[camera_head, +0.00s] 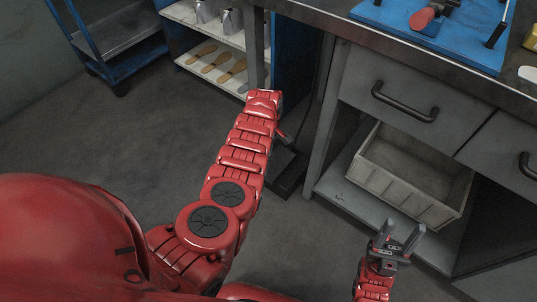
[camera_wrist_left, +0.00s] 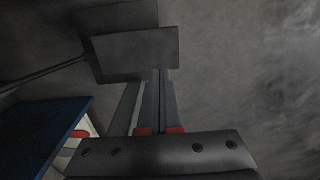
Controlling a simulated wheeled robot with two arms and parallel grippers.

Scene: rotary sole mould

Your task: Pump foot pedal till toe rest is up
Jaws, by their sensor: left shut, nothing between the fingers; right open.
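The foot pedal is a dark flat plate (camera_wrist_left: 135,52) in the left wrist view, with a thin rod running off to the left. In the head view its dark base (camera_head: 290,176) shows on the floor beside the bench leg, partly hidden by my left arm. My left gripper (camera_wrist_left: 162,72) is shut and empty, its fingertips overlapping the plate's near edge. I cannot tell whether they touch it. My right gripper (camera_head: 400,238) is open and empty, in front of the bench's lower shelf. I cannot make out the toe rest for certain; a red-ended device (camera_head: 424,17) sits on the bench top.
A grey bin (camera_head: 400,190) stands on the bench's lower shelf, under a drawer (camera_head: 400,95). A blue board (camera_head: 385,17) lies on the bench top. A shelf with shoe soles (camera_head: 215,62) and a blue cart (camera_head: 105,40) stand behind. The floor at left is clear.

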